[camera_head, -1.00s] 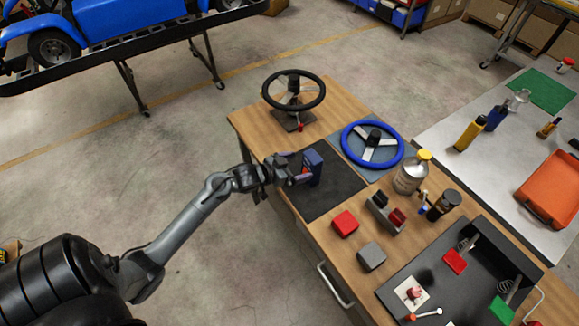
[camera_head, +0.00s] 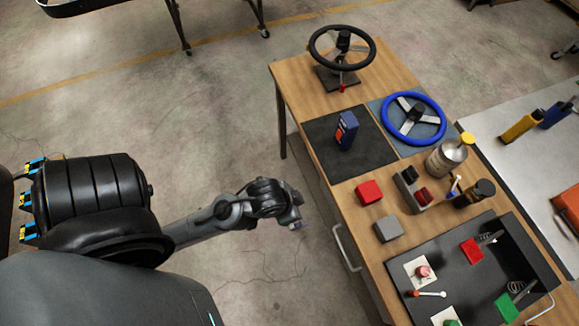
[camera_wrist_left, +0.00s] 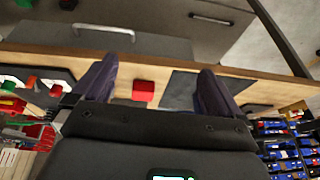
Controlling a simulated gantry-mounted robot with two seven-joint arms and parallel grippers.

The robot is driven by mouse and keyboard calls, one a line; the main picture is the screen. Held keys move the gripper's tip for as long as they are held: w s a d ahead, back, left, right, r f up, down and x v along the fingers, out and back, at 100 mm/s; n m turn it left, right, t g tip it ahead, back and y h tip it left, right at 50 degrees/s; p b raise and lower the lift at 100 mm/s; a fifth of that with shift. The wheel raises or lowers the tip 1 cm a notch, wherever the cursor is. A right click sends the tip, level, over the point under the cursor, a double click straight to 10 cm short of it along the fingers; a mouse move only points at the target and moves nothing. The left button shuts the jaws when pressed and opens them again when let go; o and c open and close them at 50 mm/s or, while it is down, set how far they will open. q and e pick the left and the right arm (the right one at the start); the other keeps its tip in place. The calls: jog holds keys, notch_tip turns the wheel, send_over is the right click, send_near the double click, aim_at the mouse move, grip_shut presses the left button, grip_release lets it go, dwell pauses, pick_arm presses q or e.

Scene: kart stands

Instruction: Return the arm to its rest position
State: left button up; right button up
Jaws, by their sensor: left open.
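My left arm comes in from the left in the head view. Its gripper (camera_head: 298,222) hangs over the floor, left of the wooden workbench (camera_head: 290,82) and clear of it. In the left wrist view the two dark fingers of the left gripper (camera_wrist_left: 155,85) stand wide apart with nothing between them, and the bench edge shows beyond. My right gripper is in neither view.
The bench holds a black steering wheel (camera_head: 342,46), a blue steering wheel (camera_head: 413,118), a metal can (camera_head: 446,158), a red block (camera_head: 369,192), a grey block (camera_head: 388,229) and a black tray (camera_head: 400,268). A grey table (camera_head: 500,150) stands at right. The floor around the gripper is free.

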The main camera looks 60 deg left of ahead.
pick_arm(q)
jog(key=shift+s+d+r+g, duration=0.2)
jog(key=shift+s+d, duration=0.1)
jog(key=shift+s, duration=0.25)
jog(key=shift+s+d+r+g, duration=0.2)
jog(key=shift+s+d, duration=0.05)
jog(key=shift+s, duration=0.25)
jog(key=shift+r, duration=0.1)
notch_tip(320, 180, up, 18)
jog(key=p, duration=1.7)
jog(key=shift+f+p, duration=0.25)
jog(key=shift+p, duration=0.1)
